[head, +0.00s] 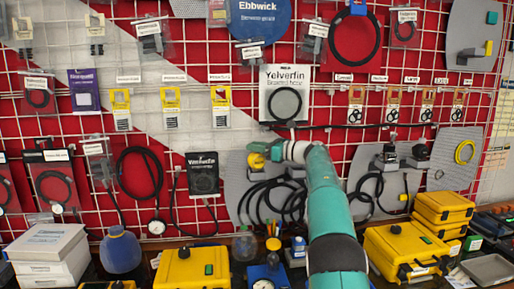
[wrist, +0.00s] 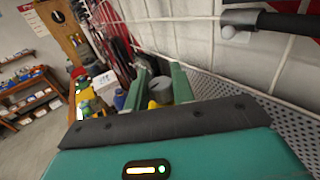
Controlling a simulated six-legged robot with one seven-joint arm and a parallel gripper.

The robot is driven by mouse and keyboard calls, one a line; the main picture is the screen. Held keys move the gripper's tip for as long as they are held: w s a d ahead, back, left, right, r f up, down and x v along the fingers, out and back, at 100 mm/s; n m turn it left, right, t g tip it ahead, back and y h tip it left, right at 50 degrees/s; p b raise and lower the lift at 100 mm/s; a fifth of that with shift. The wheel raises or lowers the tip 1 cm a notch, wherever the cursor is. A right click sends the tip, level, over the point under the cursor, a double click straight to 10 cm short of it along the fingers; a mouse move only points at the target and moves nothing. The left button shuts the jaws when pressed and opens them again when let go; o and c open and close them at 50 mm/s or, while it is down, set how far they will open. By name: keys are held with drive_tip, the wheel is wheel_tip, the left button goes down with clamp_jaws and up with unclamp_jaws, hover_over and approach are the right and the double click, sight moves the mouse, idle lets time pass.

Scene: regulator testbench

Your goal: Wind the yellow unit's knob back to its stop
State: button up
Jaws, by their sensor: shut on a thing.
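The yellow unit (head: 256,160) is mounted on a grey perforated panel on the wall grid, left of my arm's end in the head view. In the wrist view a bit of its yellow body (wrist: 153,105) shows. My gripper (head: 277,151) is at the right side of the unit. In the wrist view its two green fingers stand either side of a grey round knob (wrist: 161,89), and my gripper (wrist: 160,84) is shut on it. The knob's marks and its stop cannot be made out. In the head view my gripper hides the knob.
Black hoses (head: 268,199) hang under the unit. A black bar (wrist: 270,22) juts from the grid close to my wrist. Similar grey units (head: 388,157) hang to the right.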

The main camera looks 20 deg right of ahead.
drive_tip(key=o, duration=1)
drive_tip(key=v, duration=1.3)
drive_tip(key=shift+s+d, duration=0.3)
